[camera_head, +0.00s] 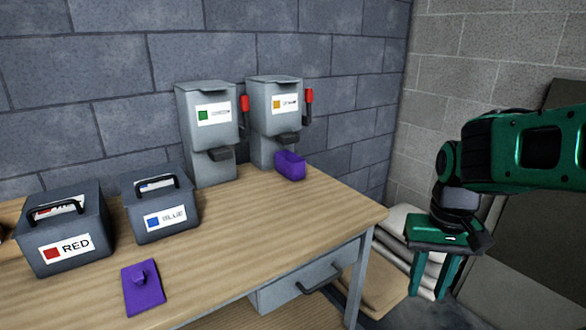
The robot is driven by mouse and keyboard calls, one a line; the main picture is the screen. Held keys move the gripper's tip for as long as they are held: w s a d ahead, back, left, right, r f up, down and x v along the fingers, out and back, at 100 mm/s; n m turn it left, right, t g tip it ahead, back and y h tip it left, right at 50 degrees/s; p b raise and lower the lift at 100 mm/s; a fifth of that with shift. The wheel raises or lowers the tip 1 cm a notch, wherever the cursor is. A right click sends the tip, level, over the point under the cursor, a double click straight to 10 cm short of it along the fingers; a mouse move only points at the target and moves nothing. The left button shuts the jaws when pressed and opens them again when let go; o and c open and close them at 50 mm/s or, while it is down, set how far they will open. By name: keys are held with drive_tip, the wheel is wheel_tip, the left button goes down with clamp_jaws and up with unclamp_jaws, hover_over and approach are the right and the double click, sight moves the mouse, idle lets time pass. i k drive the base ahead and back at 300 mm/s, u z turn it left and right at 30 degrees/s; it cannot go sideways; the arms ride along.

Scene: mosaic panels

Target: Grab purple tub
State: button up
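The purple tub (290,166) is a small open-topped container. It sits on the table under the spout of the right-hand dispenser, the one with an orange label. My gripper (433,277) is at the right, beyond the table's right end, pointing down. Its two green fingers are apart with nothing visible between them. A wide gap lies between it and the tub. A flat purple piece with a small knob (143,287), like a lid, lies near the table's front edge.
The orange-label dispenser (275,118) and a green-label dispenser (208,140), both with red-handled levers, stand against the wall. Grey RED (70,262) and BLUE (168,228) boxes stand at left. Wooden table (270,230) is clear in front of the tub. Pale stacked bags (400,225) lie beyond its right end.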

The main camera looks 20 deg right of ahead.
sight(291, 166)
drive_tip(key=i, duration=0.85)
drive_tip(key=u, duration=0.1)
